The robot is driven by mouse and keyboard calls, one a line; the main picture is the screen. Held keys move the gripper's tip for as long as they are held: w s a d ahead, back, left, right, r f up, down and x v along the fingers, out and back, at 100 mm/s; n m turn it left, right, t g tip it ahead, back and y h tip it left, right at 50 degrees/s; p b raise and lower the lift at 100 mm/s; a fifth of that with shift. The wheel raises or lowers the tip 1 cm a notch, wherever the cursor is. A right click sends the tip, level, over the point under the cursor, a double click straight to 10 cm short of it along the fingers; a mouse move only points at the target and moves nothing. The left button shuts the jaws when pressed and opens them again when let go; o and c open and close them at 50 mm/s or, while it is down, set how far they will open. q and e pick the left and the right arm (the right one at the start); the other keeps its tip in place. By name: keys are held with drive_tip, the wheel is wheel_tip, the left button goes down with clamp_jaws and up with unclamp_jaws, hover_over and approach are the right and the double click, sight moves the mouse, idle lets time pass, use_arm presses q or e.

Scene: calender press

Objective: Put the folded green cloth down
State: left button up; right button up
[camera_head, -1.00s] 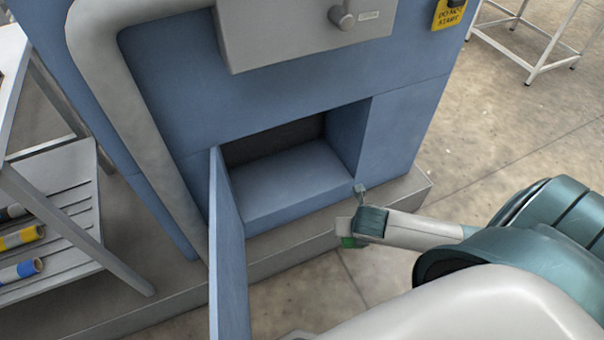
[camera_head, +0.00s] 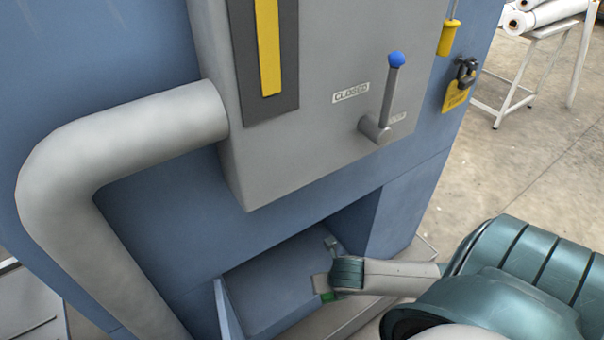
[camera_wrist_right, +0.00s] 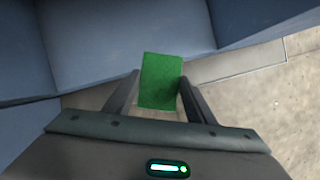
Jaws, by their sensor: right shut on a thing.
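The folded green cloth (camera_wrist_right: 160,80) is a small flat green piece between the two fingers of my right gripper (camera_wrist_right: 158,92) in the right wrist view. The gripper is shut on it. In the head view only a bit of the green cloth (camera_head: 327,296) shows beside my right gripper (camera_head: 326,270), which is at the mouth of the open compartment (camera_head: 275,275) low in the blue machine. The cloth's contact with the compartment floor cannot be made out. My left gripper is not in view.
The open compartment door (camera_head: 226,312) stands at the left of the opening. A grey box with a blue-knobbed lever (camera_head: 390,90) overhangs above. A thick grey pipe (camera_head: 125,140) runs at the left. A white rack (camera_head: 525,80) stands far right on open floor.

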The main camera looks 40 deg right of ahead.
drive_tip(key=shift+w, duration=0.15)
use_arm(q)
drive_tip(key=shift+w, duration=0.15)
